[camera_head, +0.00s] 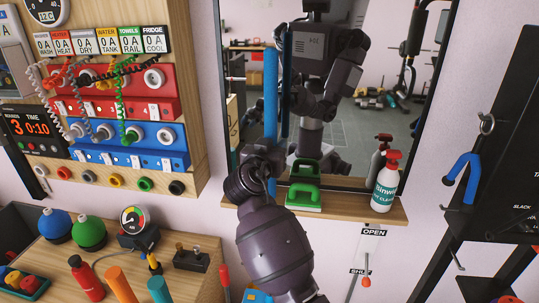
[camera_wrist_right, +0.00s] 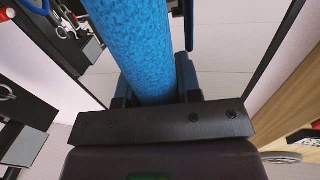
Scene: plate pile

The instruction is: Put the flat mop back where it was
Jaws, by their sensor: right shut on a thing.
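My right gripper (camera_head: 264,158) is in front of the mirror and shut on an upright blue pole (camera_head: 270,85). In the right wrist view, the speckled blue pole (camera_wrist_right: 148,45) runs up between the fingers (camera_wrist_right: 150,88). A little blue shows below the gripper in the head view. I see no flat mop head on the pole; its lower end is hidden by my arm. A green block with a handle (camera_head: 303,199) sits on the shelf under the mirror, right of my gripper. My left gripper is not in view.
The mirror (camera_head: 380,115) reflects me and the pole. A white spray bottle with a red top (camera_head: 386,185) stands on the wooden shelf (camera_head: 350,212). A panel with coloured cables (camera_head: 110,100) is at left, above a bench (camera_head: 190,245) with bottles. A black rack (camera_head: 500,130) is at right.

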